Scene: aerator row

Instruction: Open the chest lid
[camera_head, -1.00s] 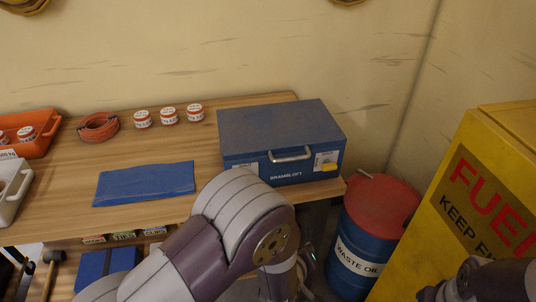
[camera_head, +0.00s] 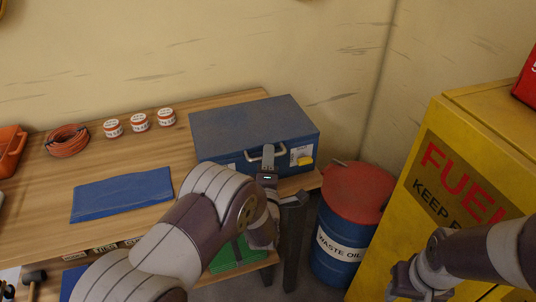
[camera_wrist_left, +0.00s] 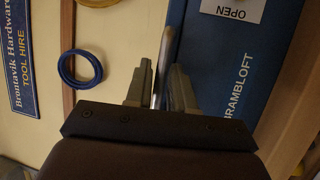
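The blue chest (camera_head: 255,124) stands at the right end of the wooden bench, its lid down. Its silver handle (camera_head: 253,156) is on the front face, partly hidden by my left gripper (camera_head: 268,152), which is right at it. In the left wrist view the two fingers (camera_wrist_left: 160,68) are apart. The bright handle bar (camera_wrist_left: 163,58) shows between them, nearer the right finger; I cannot tell whether they touch. The chest front (camera_wrist_left: 235,70) with an "OPEN" label is at the right. My right gripper (camera_head: 402,284) is low at the right, away from the chest, its fingers unclear.
A red-topped waste oil drum (camera_head: 352,215) stands right of the bench, beside a yellow fuel cabinet (camera_head: 435,165). The wall rises behind.

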